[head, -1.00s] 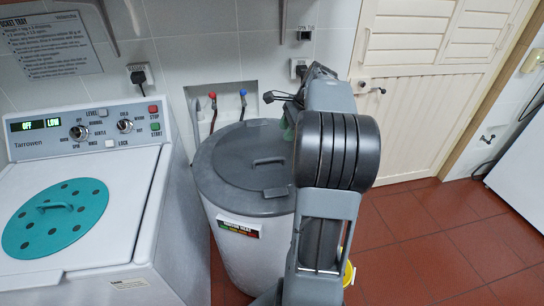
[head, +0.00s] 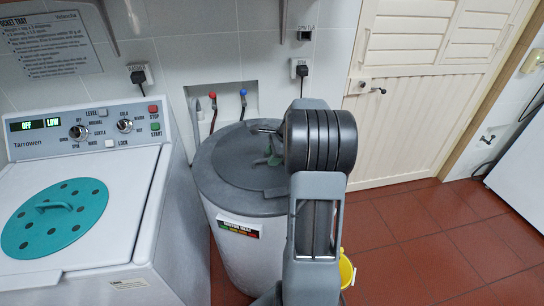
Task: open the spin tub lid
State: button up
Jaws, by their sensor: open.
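The spin tub (head: 240,255) is a round white tub with a colored label on its front. Its grey lid (head: 225,165) lies flat and shut on top. A low raised handle on the lid is partly hidden behind my arm. My gripper (head: 264,129) shows as a dark piece over the back right part of the lid, with a green part below it. It is open, with nothing seen in it. My wrist hides much of it, so I cannot tell whether it touches the lid.
A white washer (head: 140,200) with a teal round cover (head: 55,218) stands close on the left. A tiled wall with taps (head: 243,92) is behind the tub. A yellow bucket (head: 347,270) is behind my arm. Red floor at right is free.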

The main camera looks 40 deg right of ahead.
jog(key=shift+f, duration=0.15)
grip_shut()
dwell(0.4)
